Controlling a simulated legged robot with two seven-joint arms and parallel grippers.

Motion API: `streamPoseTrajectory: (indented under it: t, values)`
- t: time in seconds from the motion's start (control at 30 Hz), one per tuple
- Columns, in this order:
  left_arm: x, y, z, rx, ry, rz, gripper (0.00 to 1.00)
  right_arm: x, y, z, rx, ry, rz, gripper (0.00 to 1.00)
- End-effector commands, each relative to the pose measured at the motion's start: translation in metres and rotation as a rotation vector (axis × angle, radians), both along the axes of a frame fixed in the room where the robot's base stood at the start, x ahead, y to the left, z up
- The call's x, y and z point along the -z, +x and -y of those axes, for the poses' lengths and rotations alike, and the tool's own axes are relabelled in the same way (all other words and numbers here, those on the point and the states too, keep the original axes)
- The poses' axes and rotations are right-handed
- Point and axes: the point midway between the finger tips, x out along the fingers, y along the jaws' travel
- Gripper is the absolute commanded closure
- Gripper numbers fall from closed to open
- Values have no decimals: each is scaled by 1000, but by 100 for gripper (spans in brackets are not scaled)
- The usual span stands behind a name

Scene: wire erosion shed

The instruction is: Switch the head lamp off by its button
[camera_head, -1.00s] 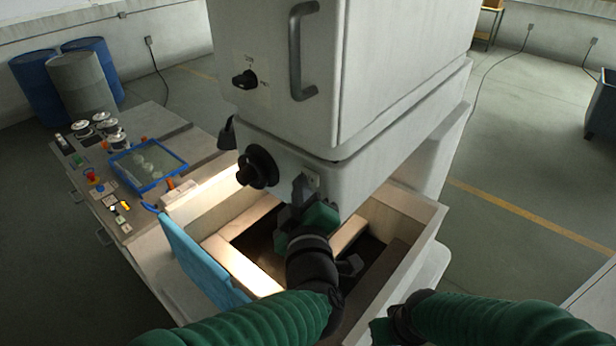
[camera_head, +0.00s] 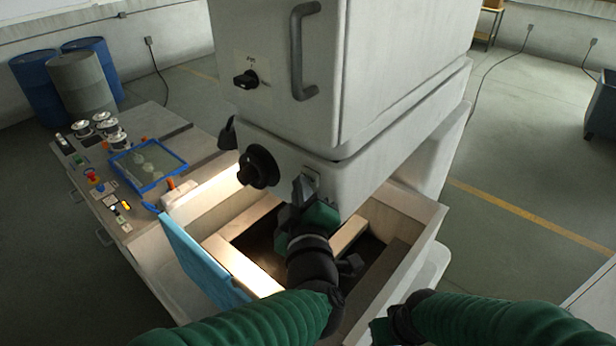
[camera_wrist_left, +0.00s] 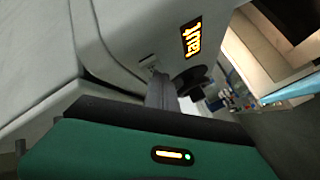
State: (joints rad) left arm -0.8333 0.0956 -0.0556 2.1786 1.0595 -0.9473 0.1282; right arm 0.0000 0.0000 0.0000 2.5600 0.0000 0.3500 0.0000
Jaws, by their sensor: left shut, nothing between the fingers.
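The machine head (camera_head: 300,155) is a pale grey block above an open tank. A small light plate (camera_head: 313,179) sits on its lower front, right of the black knob; my left fingers partly cover it, and I cannot make out the button itself. My left gripper (camera_head: 300,186) is shut and empty, its tips at or just in front of the plate. In the left wrist view the fingers (camera_wrist_left: 159,92) point at a small pale fitting (camera_wrist_left: 148,63) on the head; I cannot tell whether they touch. Bright light falls on the tank's left side. My right gripper is low, its jaws unclear (camera_head: 383,331).
A large black knob (camera_head: 258,166) sticks out left of the fingers. A handle (camera_head: 302,50) and a rotary switch (camera_head: 246,79) are higher up. The tank (camera_head: 412,262) with its blue flap (camera_head: 195,262) lies below. A control bench (camera_head: 120,225) stands at left.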

Motion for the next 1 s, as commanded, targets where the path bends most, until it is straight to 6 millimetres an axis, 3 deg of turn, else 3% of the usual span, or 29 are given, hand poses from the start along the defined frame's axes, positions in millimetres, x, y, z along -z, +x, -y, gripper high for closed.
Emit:
streamPoseTrajectory:
  t: [1.0]
  values:
    - [-2, -1, 0, 0, 0, 1, 100, 1, 0, 0, 0, 0, 0, 100]
